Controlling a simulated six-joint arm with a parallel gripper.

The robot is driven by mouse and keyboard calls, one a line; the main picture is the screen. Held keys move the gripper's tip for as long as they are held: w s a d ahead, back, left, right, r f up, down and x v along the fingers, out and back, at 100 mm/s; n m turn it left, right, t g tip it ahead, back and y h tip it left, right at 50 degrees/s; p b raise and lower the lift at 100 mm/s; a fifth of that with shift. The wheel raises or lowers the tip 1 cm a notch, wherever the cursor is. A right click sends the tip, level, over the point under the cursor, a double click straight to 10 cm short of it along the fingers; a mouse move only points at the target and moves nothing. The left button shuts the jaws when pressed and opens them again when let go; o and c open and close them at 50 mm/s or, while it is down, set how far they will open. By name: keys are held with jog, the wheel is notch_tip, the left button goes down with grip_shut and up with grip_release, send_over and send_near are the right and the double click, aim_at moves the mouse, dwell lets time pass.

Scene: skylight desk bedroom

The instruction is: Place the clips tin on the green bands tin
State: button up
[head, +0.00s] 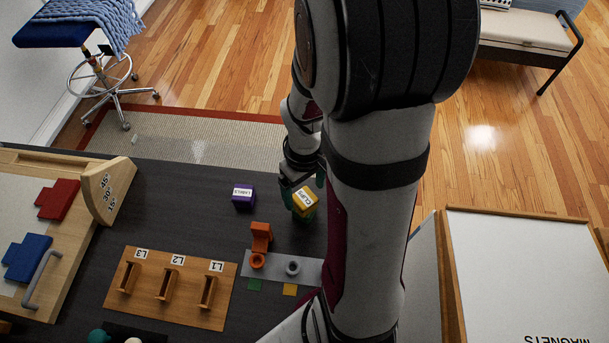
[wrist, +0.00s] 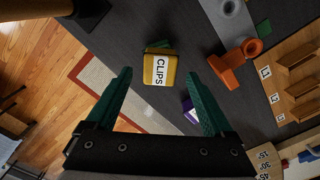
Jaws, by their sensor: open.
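The yellow clips tin (head: 305,198) sits on top of the green bands tin (head: 306,216) on the dark desk. In the wrist view the clips tin (wrist: 160,72) shows its CLIPS label, and an edge of the green tin (wrist: 158,45) shows past its far side. The clips tin hides most of the green tin, whose label I cannot read. My gripper (wrist: 158,74) is open, its two green fingers spread to either side of the clips tin in the picture, apart from it. In the head view my gripper (head: 303,186) is at the tins, partly hidden by my arm.
A purple labels tin (head: 243,195) stands left of the stack. An orange part (head: 261,236) and a grey plate (head: 270,268) lie nearer. A wooden slotted rack (head: 170,287) and an angle block (head: 108,190) are to the left. The desk between stack and rug is clear.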

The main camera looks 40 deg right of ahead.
aim_at(303, 199)
notch_tip(303, 199, up, 9)
jog(key=s+a+r+m+y, duration=0.1)
jog(key=s+a+r+m, duration=0.1)
jog(key=s+a, duration=0.3)
jog(key=s+a+r+m, duration=0.2)
jog(key=s+a, duration=0.4)
jog(key=a, duration=0.3)
jog(key=shift+a+m+y, duration=0.4)
jog(key=shift+m, duration=0.4)
